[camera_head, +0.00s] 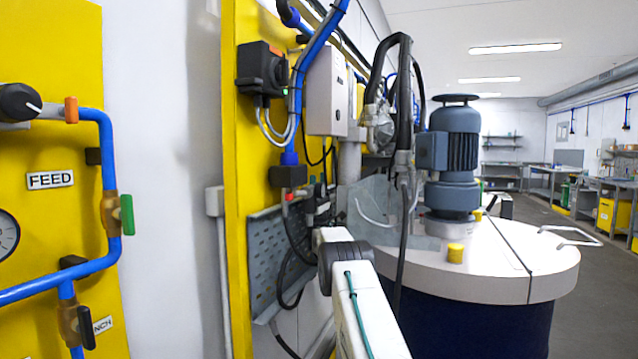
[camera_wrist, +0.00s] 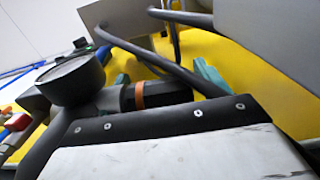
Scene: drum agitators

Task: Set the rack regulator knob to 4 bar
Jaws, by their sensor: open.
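In the wrist view a dark regulator knob (camera_wrist: 172,93) with an orange ring at its left lies sideways, next to a round gauge (camera_wrist: 74,80). The gauge is seen at a steep slant, so its reading cannot be made out. My gripper (camera_wrist: 165,78) is open; its two teal fingertips show on either side of the knob's far side, with part of the knob between them. Contact cannot be told. The knob's pointer is not visible. In the head view my arm reaches to the yellow rack panel (camera_head: 238,180), where the knob cannot be clearly made out.
A similar black knob (camera_head: 18,102) with a pointer sits on the left panel, above the FEED label (camera_head: 50,180). A dark hose (camera_wrist: 150,55) crosses close above my gripper. A perforated grey tray (camera_head: 275,260) and a lidded drum (camera_head: 470,265) flank my arm.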

